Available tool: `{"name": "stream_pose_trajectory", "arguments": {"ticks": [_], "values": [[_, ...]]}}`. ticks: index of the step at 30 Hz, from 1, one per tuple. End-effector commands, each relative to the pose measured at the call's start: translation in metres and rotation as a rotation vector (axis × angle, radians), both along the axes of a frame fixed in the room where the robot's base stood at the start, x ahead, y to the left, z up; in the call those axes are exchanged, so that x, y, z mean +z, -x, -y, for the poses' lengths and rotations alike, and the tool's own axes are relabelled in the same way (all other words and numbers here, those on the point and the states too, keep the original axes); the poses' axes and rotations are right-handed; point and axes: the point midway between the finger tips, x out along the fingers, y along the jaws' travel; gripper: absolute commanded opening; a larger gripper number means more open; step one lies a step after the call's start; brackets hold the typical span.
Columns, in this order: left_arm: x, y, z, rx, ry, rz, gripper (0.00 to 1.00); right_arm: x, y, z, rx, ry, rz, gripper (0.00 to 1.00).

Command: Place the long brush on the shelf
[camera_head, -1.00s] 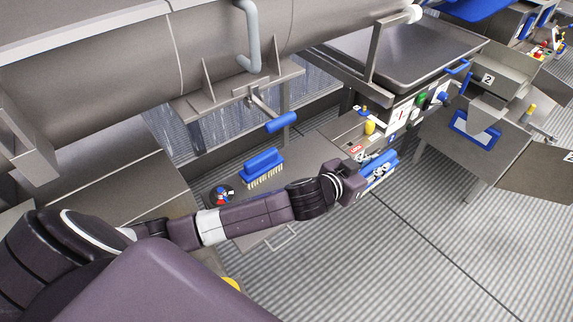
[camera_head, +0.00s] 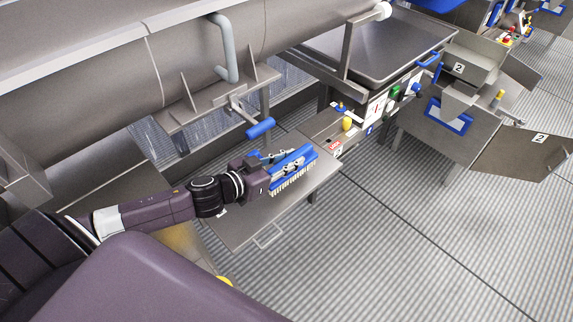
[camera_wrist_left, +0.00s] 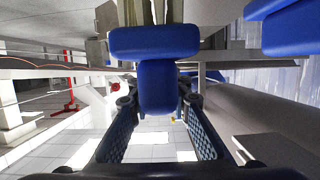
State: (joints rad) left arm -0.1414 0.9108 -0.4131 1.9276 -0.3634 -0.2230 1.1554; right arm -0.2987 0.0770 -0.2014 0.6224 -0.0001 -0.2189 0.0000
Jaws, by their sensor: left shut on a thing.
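My left gripper (camera_head: 266,175) is shut on a blue brush (camera_head: 294,168) with pale bristles pointing down. In the head view, the brush is over the steel shelf (camera_head: 250,223), near its far right part; I cannot tell whether the bristles touch it. In the left wrist view, the fingers (camera_wrist_left: 157,104) close around the blue handle of the brush (camera_wrist_left: 153,42). The other blue brush, seen earlier on the shelf, is mostly or wholly hidden behind my gripper and arm. My right gripper is not in view.
A valve with a blue handle (camera_head: 260,129) juts out from the large drum (camera_head: 90,70) above the shelf. A panel with a yellow knob (camera_head: 347,124) stands right of the shelf. The shelf's front part is bare. The ribbed floor (camera_head: 390,240) at right is clear.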

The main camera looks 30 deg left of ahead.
Motion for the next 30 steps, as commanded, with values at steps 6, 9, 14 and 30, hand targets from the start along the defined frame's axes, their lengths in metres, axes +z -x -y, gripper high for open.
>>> {"name": "stream_pose_trajectory", "arguments": {"ticks": [6,9,14,30], "values": [[-0.007,0.006,-0.01,0.002,0.002,-0.003,0.0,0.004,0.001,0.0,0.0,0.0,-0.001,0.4],[-0.022,0.006,-0.009,0.002,0.003,-0.001,0.0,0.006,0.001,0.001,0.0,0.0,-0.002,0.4],[-0.034,0.005,-0.009,0.0,0.0,0.001,0.0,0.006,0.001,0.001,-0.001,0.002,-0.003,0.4],[-0.037,0.005,-0.009,0.0,-0.001,0.0,0.36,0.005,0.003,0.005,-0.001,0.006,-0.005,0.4]]}}
